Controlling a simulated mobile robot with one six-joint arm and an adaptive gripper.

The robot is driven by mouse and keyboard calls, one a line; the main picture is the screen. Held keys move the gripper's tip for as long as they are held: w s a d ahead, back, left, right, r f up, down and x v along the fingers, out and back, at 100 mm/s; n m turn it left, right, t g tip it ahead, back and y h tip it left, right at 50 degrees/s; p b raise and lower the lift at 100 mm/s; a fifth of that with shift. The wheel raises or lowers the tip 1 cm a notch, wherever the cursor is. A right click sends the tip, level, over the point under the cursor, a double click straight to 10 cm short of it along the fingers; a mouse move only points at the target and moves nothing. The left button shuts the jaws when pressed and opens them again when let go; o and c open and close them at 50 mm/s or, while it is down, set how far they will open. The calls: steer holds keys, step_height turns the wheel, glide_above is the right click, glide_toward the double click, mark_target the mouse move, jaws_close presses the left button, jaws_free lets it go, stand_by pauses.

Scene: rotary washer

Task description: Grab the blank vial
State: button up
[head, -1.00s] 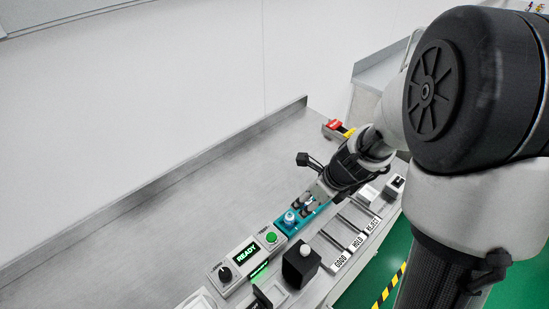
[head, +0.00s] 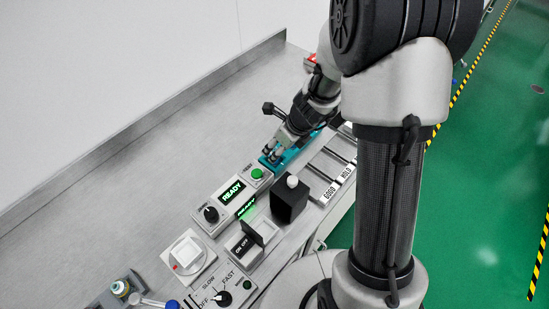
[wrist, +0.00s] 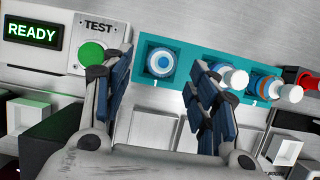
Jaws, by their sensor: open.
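A teal rack (wrist: 196,98) holds several vials in a row. The leftmost vial (wrist: 160,62) has a white cap and a blue ring and is seen nearly from above. A second white-and-blue vial (wrist: 230,76) is beside it, then one with an orange-brown band (wrist: 268,84). I cannot read any label, so I cannot tell which is blank. My gripper (wrist: 163,60) is open, its fingers to either side of the leftmost vial in the wrist view, with nothing held. In the head view my gripper (head: 274,156) is over the near end of the teal rack and hides the vials.
A green TEST button (wrist: 92,55) and a READY display (wrist: 33,31) adjoin the rack's left end. A black block with a white knob (head: 289,200) stands in front, beside the GOOD and HOLD slots (head: 328,177). The steel bench behind is clear.

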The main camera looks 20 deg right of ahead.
mark_target(275, 149)
steer(key=b+x, duration=0.1)
steer(key=x, duration=0.1)
steer(key=b+x, duration=0.1)
steer(key=x, duration=0.1)
steer(key=shift+w+f, duration=0.25)
steer(key=shift+w, duration=0.1)
steer(key=shift+r, duration=0.1)
steer(key=shift+c, duration=0.5)
steer(key=c, duration=1)
steer(key=shift+r, duration=0.1)
steer(key=shift+c, duration=0.2)
